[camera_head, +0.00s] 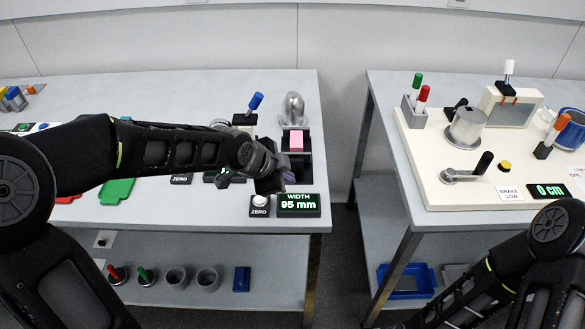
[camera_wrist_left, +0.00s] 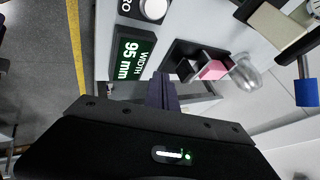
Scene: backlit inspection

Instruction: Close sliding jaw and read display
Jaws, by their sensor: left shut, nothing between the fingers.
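The width display (camera_head: 298,205) reads "WIDTH 95 mm" in green and stands at the front right of the left table. It also shows in the left wrist view (camera_wrist_left: 131,60). Behind it, a pink block (camera_head: 296,141) sits in a dark sliding-jaw fixture (camera_head: 304,168), also seen beyond my fingers in the wrist view (camera_wrist_left: 213,69). My left gripper (camera_head: 288,177) is shut and empty, just behind the display and at the fixture's near end. Whether its fingers touch the sliding jaw I cannot tell. My wrist partly hides the fixture. My right gripper is out of view; only its arm shows.
A white ZERO button (camera_head: 260,201) stands left of the display. A gap separates this table from the right table (camera_head: 385,90), which carries a crank panel (camera_head: 440,150).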

